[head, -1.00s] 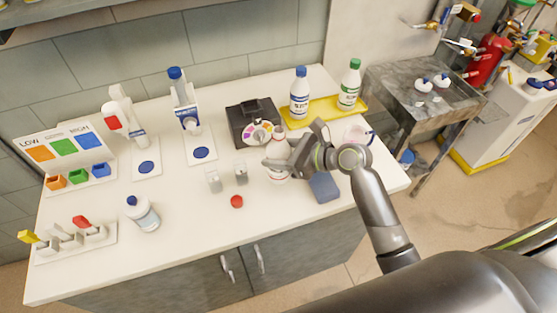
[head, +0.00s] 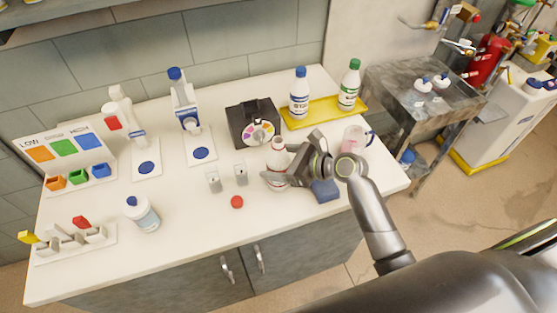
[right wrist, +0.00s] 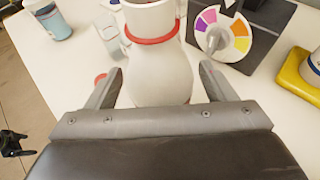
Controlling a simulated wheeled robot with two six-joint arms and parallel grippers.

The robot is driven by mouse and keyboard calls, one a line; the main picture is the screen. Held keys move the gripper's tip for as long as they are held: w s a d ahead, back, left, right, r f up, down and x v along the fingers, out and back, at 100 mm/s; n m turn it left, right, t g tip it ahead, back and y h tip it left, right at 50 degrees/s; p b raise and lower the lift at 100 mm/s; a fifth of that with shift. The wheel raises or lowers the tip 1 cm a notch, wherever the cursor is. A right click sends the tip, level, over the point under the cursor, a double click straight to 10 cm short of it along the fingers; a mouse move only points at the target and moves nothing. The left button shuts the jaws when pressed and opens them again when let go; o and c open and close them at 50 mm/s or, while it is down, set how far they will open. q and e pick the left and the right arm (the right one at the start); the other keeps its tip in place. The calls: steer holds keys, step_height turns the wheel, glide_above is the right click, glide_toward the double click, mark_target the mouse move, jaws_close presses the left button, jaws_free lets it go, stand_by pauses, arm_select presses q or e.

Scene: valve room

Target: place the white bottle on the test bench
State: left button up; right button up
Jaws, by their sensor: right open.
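A white bottle (head: 277,152) with a red ring and no cap on its neck stands upright on the white bench top (head: 185,245). My right gripper (head: 280,179) is low at the bottle, its arm coming from the right. In the right wrist view the bottle (right wrist: 158,70) fills the space between the two open fingers (right wrist: 160,92). The fingers lie on either side of its lower body, and I cannot tell whether they touch it. The bottle's base is partly hidden by the gripper in the head view. My left gripper is not in view.
A red cap (head: 236,202) and small clear vials (head: 241,174) are left of the bottle. A black device with a colour wheel (head: 252,122) stands behind. A beaker (head: 354,140) and a blue pad (head: 326,190) are to the right. The bench front is clear.

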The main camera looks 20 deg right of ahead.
steer(key=shift+d+r, duration=0.1)
steer(key=shift+r, duration=0.05)
steer(key=b+v, duration=0.1)
steer(key=v, duration=1)
steer(key=shift+s+d+r, duration=0.15)
steer(key=shift+s+d, duration=0.1)
steer(key=shift+s, duration=0.05)
